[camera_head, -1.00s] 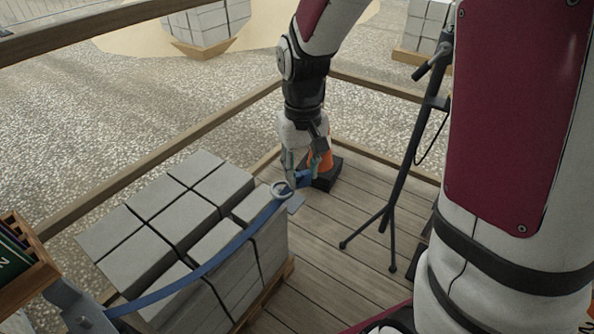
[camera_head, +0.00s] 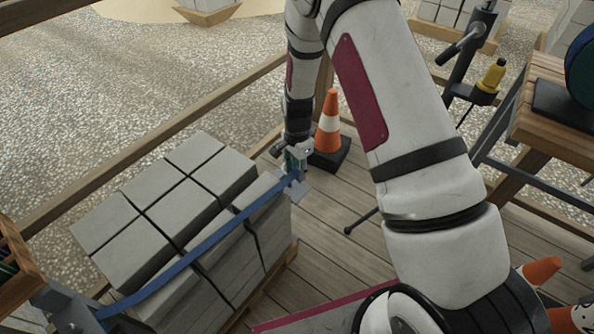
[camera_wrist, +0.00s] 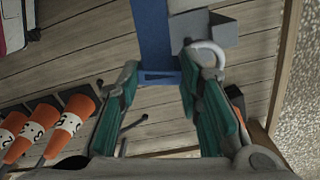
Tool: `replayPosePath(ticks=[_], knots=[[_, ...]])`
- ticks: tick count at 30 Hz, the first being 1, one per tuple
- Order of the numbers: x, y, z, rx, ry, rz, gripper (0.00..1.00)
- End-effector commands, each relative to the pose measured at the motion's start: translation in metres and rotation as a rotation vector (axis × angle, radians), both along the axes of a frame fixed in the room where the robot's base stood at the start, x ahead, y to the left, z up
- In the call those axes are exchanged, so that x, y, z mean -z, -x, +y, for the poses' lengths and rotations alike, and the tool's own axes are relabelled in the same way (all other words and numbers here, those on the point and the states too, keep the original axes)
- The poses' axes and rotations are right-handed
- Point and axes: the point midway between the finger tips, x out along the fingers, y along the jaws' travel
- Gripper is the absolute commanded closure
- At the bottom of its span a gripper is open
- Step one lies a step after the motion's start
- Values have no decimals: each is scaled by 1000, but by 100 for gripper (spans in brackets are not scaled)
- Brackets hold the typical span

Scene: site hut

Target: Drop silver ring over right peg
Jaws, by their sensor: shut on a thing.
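The silver ring (camera_wrist: 207,50) shows in the wrist view just beyond the right fingertip, against a grey bracket (camera_wrist: 222,32). I cannot tell whether it is around a peg there or beside it; the right peg is not clear. A blue strap (camera_wrist: 152,30) ends in a blue piece (camera_wrist: 160,78) between my teal finger pads. My gripper (camera_wrist: 159,70) is shut on that blue end. In the head view the gripper (camera_head: 297,168) is at the right side of the block stack, and the strap (camera_head: 215,238) crosses the stack. The ring is mostly hidden there by the gripper.
Grey blocks (camera_head: 150,205) are stacked on a wooden pallet (camera_head: 265,295). A grey bracket (camera_head: 72,312) holds the strap's left end. An orange cone (camera_head: 328,122) stands behind the gripper, near a wooden rail (camera_head: 185,122). Several orange cones (camera_wrist: 70,125) show at the wrist view's left.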

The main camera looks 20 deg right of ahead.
Motion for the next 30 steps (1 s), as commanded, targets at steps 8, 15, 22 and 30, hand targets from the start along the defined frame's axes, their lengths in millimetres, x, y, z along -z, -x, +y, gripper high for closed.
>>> replayPosePath(ticks=[8,15,22,30], knots=[[18,-3,0,75,3,-2,96],[29,-2,0,72,2,0,96],[45,-2,0,71,2,0,96],[65,-3,0,71,3,-1,96]])
